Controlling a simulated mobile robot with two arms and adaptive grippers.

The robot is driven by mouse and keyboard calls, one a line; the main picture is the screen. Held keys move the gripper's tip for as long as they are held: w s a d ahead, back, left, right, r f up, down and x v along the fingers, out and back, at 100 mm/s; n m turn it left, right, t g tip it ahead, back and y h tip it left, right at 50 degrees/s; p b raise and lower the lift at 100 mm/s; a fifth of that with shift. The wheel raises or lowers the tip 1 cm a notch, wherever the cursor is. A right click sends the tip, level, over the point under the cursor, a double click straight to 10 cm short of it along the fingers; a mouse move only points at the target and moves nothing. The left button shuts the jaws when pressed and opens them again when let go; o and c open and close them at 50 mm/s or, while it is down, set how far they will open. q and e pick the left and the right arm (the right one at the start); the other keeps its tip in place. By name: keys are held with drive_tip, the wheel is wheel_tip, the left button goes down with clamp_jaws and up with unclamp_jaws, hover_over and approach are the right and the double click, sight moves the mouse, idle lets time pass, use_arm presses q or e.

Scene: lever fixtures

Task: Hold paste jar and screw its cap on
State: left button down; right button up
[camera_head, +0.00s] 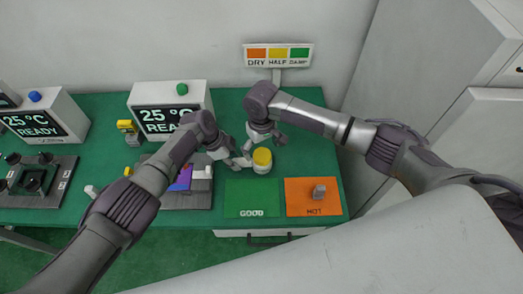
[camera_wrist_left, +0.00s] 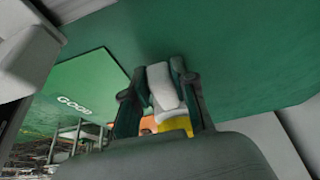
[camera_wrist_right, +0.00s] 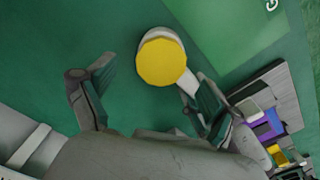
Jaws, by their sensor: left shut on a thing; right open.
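The paste jar (camera_head: 262,168) is white and stands upright on the green table, with its yellow cap (camera_head: 262,156) on top. How tightly the cap sits cannot be told. My left gripper (camera_head: 237,160) is at the jar's left side. In the left wrist view its fingers (camera_wrist_left: 160,95) are shut on a white block-like part (camera_wrist_left: 163,85) beside the yellow cap (camera_wrist_left: 175,124). My right gripper (camera_head: 267,136) is just behind the jar, open and empty. In the right wrist view the cap (camera_wrist_right: 161,63) lies beyond its spread fingers (camera_wrist_right: 150,95).
A green mat (camera_head: 252,198) and an orange HOT mat (camera_head: 300,204) with a grey piece (camera_head: 319,191) lie in front. A grey tray (camera_head: 190,199) with coloured parts is left. A 25 °C READY display (camera_head: 168,110) and a DRY/HALF/DAMP sign (camera_head: 278,55) stand behind.

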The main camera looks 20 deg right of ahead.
sight(261, 156)
wheel_tip(261, 156, up, 10)
idle(0.3)
drive_tip(key=shift+f, duration=0.15)
idle(0.4)
drive_tip(key=f+n, duration=0.4)
drive_tip(key=n, duration=0.2)
drive_tip(key=f+n, duration=0.4)
drive_tip(key=n, duration=0.2)
drive_tip(key=f+n, duration=0.4)
drive_tip(key=n, duration=0.2)
drive_tip(key=shift+s+a+f, duration=0.1)
drive_tip(key=shift+s+a, duration=0.1)
drive_tip(key=shift+s, duration=0.05)
